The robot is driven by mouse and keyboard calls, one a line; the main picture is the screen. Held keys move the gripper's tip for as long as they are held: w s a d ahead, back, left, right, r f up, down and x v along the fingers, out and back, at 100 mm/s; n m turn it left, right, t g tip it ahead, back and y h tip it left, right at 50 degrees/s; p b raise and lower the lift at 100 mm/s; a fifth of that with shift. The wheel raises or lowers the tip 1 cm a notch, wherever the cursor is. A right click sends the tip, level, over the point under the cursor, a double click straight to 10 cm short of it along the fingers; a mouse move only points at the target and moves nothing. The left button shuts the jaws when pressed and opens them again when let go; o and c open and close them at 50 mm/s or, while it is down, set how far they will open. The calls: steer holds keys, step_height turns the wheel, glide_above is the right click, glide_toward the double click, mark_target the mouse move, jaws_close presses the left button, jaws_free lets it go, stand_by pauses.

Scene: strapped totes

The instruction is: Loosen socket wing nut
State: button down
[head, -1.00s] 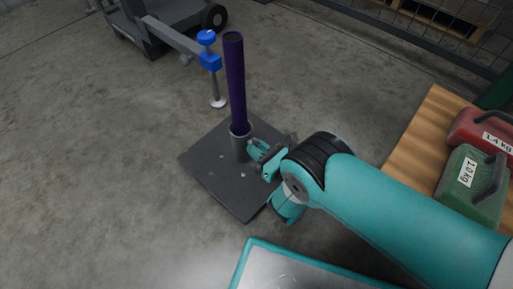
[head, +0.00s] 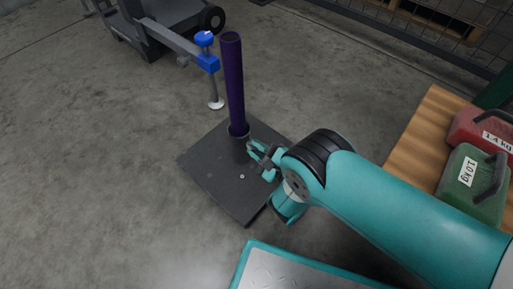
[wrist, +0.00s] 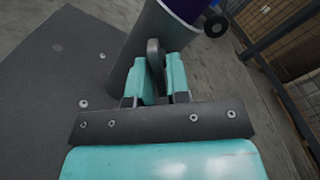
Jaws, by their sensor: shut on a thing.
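The wing nut (wrist: 155,62) is a dark grey flat wing, upright on the side of the socket. The socket (wrist: 148,24) is a short grey sleeve on the dark base plate (head: 207,160). A purple pole (head: 235,85) stands upright in the socket, and its lower end shows in the wrist view (wrist: 188,8). My gripper (wrist: 157,75) has its two teal fingers on either side of the wing nut and is shut on it. In the head view my gripper (head: 252,150) reaches the socket from the right and hides the nut.
A blue clamp on a post (head: 208,62) and a grey wheeled cart (head: 155,28) are behind the pole. A wooden bench (head: 415,150) at right holds a green weight (head: 472,190) and a red weight (head: 485,135). Bare floor lies left.

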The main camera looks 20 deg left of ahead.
steer(key=shift+n, duration=1.7)
steer(key=c, duration=1.2)
jaws_free()
steer(key=shift+c, duration=0.2)
steer(key=shift+r+n, duration=0.1)
steer(key=shift+n, duration=0.2)
steer(key=p+v, duration=1.7)
steer(key=p, duration=0.3)
steer(key=shift+d, duration=0.25)
